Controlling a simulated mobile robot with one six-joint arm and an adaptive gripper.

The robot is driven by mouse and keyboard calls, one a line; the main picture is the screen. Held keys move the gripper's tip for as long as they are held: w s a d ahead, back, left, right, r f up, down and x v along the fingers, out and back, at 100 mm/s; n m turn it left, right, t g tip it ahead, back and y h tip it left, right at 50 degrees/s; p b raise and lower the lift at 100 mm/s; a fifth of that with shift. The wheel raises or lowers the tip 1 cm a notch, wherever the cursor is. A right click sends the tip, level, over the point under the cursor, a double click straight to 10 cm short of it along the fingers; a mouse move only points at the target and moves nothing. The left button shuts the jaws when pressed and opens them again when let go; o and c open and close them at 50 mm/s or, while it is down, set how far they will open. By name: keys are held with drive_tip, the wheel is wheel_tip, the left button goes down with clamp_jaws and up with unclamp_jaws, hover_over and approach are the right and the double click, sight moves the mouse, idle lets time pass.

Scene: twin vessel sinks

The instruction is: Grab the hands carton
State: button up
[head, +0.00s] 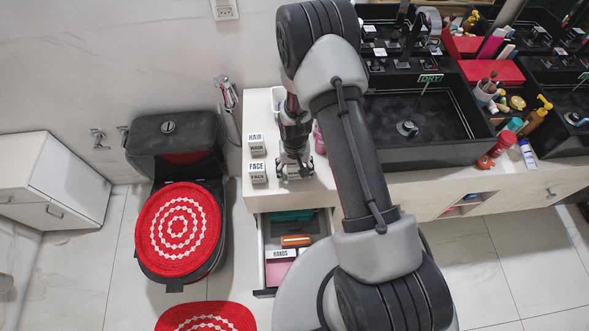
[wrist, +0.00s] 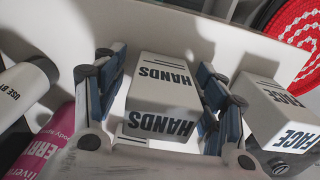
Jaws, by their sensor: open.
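The white hands carton (wrist: 165,85), marked HANDS in black, stands between the two fingers of my gripper (wrist: 160,70) in the wrist view. My gripper is open, with a finger along each side of the carton. A narrow gap shows at the right finger; contact on the left is hard to tell. In the head view, my gripper (head: 295,172) points down over the counter's left end, beside the face carton (head: 258,171), and hides most of the hands carton.
The hair carton (head: 257,143) stands behind the face carton, which also shows in the wrist view (wrist: 285,110). A pink bottle (wrist: 50,145) and a white tube (wrist: 25,85) are left of my gripper.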

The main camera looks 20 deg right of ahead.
drive_tip(key=shift+c, duration=0.4)
drive_tip(key=c, duration=1.1)
drive_tip(key=shift+r, duration=0.2)
